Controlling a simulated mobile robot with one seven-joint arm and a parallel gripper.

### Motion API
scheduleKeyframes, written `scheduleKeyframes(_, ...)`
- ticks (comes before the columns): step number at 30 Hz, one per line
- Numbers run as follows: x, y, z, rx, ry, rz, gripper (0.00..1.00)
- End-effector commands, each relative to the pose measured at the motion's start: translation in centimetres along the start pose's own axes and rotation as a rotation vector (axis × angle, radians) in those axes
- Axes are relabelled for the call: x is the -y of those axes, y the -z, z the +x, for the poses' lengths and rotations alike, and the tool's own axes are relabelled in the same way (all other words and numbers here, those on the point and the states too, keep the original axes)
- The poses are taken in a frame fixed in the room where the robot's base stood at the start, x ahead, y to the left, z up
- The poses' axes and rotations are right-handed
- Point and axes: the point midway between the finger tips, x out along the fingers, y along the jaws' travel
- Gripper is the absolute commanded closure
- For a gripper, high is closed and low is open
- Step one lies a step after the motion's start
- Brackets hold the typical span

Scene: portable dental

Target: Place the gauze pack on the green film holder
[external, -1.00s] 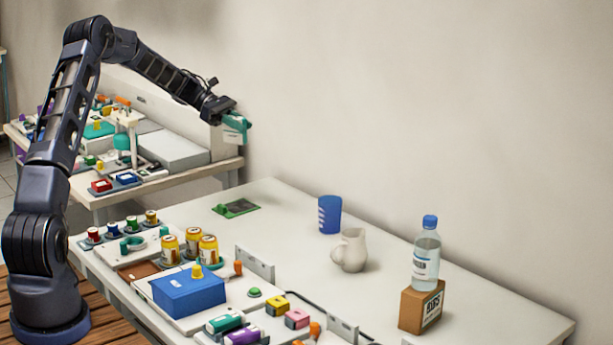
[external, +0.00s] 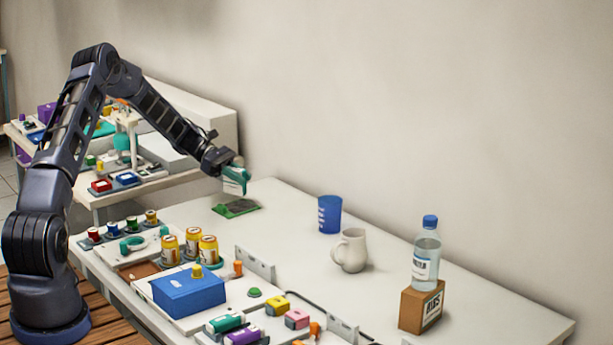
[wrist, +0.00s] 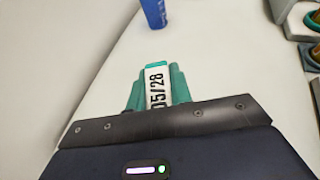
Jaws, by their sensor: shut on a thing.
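The gauze pack (external: 236,179), teal and white, is held in my gripper (external: 230,170) above the far left part of the white table. The green film holder (external: 236,208) lies flat on the table just below the held pack, with a dark middle. A gap seems to show between pack and holder. The film holder is not visible in the wrist view.
A blue cup (external: 329,214), a white jug (external: 350,250) and a bottle (external: 426,250) on a brown box (external: 421,306) stand to the right. Yellow jars (external: 190,245) and a blue box (external: 188,290) are nearer. The table around the holder is clear.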

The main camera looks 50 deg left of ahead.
Motion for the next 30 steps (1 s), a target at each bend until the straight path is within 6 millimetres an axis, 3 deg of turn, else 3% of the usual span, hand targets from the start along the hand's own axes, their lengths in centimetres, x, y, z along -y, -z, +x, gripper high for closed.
scheduleKeyframes(12, 0.0, 3.9, 1.6, 0.0, 0.001, 0.0, 1.0)
scheduleKeyframes(24, 0.0, 4.2, 1.8, 0.0, 0.001, 0.0, 1.0)
scheduleKeyframes(25, 0.0, 4.2, 1.8, 0.0, 0.0, 0.0, 0.73)
scheduleKeyframes(27, 0.0, 4.2, 1.8, 0.0, 0.0, 0.0, 0.59)
scheduleKeyframes(30, 0.0, 4.2, 1.8, 0.0, 0.0, 0.0, 0.57)
